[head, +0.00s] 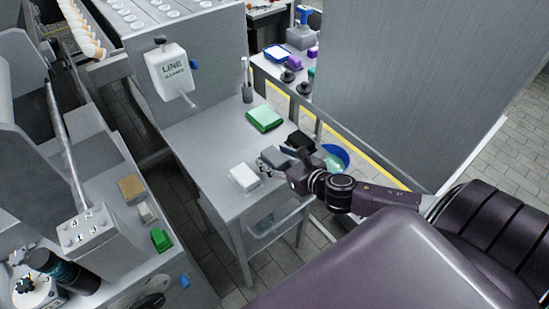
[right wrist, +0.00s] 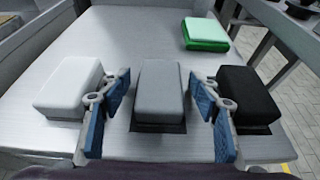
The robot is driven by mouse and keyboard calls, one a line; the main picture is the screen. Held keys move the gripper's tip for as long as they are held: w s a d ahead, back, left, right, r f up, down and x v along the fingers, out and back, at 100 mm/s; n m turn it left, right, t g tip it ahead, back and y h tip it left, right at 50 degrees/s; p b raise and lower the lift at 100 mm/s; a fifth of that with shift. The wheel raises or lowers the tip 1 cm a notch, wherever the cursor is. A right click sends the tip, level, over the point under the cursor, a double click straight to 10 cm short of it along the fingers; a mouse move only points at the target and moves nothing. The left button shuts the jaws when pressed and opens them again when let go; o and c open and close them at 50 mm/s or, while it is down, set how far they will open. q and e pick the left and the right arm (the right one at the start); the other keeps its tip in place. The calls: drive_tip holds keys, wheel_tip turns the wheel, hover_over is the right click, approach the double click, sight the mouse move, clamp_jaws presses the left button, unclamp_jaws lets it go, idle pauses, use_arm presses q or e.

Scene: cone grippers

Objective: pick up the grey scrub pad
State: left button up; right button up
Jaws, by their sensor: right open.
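The grey scrub pad (right wrist: 160,88) is a grey block lying on a dark patch on the metal table. In the head view the grey pad (head: 271,156) shows partly, beside my right gripper (head: 288,162). In the right wrist view my right gripper (right wrist: 159,112) is open, with one blue-padded finger on each side of the grey pad's near part. Gaps show between the pad and both fingers. My left gripper is not in view.
A white pad (right wrist: 68,88) lies left of the grey one and a black pad (right wrist: 248,95) lies right, both close to the fingers. A green pad stack (right wrist: 206,34) lies farther back. A blue bucket (head: 336,155) stands beyond the table's right edge. The table middle is clear.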

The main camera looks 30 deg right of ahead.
drive_tip(key=shift+c, duration=0.4)
drive_tip(key=c, duration=0.9)
wheel_tip(320, 180, up, 28)
drive_tip(key=p, duration=0.2)
drive_tip(key=shift+p, duration=0.35)
